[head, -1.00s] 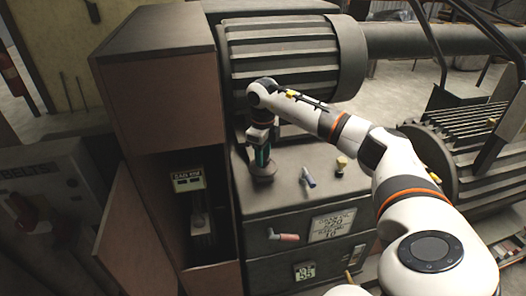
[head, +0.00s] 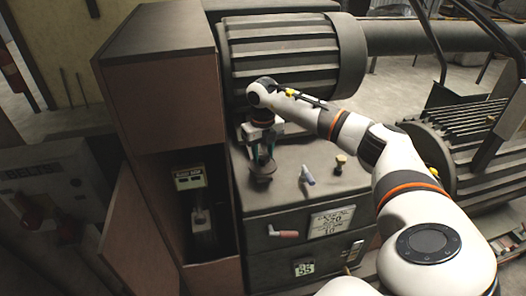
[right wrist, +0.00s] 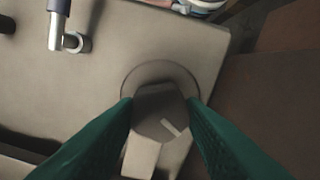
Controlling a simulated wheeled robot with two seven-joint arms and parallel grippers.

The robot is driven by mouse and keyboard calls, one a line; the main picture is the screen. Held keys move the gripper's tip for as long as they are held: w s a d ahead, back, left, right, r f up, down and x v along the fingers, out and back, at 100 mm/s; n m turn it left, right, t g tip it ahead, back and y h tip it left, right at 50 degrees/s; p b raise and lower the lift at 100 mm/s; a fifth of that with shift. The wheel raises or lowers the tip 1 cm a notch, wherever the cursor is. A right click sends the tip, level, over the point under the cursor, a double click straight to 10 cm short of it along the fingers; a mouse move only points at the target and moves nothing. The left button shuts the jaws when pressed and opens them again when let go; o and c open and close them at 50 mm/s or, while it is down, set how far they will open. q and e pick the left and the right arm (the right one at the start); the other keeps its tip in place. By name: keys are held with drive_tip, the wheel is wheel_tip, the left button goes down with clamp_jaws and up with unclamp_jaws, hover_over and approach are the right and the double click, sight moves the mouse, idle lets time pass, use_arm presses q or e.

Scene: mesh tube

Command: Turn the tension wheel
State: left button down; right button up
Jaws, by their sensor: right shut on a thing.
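The tension wheel appears to be the dark round knob (head: 263,171) on the sloped top of the grey machine panel. In the right wrist view the knob (right wrist: 158,90) has a round base, a faceted grip and a light pointer mark on its face. My right gripper (head: 262,158) points down at it from above. Its two green fingers (right wrist: 160,118) are closed against opposite sides of the knob. My left gripper is not in view.
A blue-tipped lever (head: 307,176) and a small tan knob (head: 340,161) stand right of the wheel. A red-handled lever (head: 287,234) is on the front face. A ribbed motor housing (head: 285,62) rises behind, and an open cabinet (head: 156,92) stands at left.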

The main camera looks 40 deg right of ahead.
sight(263, 155)
idle(0.4)
drive_tip(key=o, duration=1)
wheel_tip(263, 155, up, 12)
drive_tip(key=b, duration=0.2)
